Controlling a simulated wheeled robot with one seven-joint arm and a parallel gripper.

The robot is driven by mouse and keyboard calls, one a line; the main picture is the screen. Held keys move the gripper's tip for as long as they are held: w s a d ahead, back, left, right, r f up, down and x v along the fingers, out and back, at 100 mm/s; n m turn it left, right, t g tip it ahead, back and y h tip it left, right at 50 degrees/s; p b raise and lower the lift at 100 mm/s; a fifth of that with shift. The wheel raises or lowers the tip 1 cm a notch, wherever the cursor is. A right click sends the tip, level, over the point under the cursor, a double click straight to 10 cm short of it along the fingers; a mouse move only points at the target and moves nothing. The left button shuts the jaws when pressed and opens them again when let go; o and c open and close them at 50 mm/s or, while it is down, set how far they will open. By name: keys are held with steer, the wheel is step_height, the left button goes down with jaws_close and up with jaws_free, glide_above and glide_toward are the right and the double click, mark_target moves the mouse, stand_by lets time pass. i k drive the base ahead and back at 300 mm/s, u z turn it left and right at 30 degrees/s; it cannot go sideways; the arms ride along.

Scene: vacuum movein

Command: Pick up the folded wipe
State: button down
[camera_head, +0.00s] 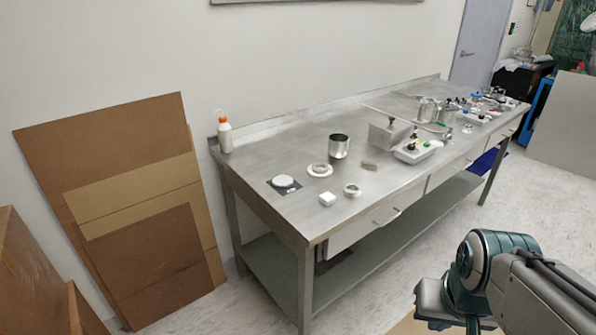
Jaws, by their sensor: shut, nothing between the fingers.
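My arm shows at the lower right, off the table's front side and well apart from the pad. The fingers of my gripper are not visible in this view.
A bottle (225,135) stands at the back left. Cardboard sheets (150,250) lean left.

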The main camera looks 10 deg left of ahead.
mark_target(327, 199)
steer(key=u, duration=0.3)
steer(key=k, duration=0.4)
steer(key=u, duration=0.3)
steer(key=i, duration=1.6)
steer(key=z, duration=0.7)
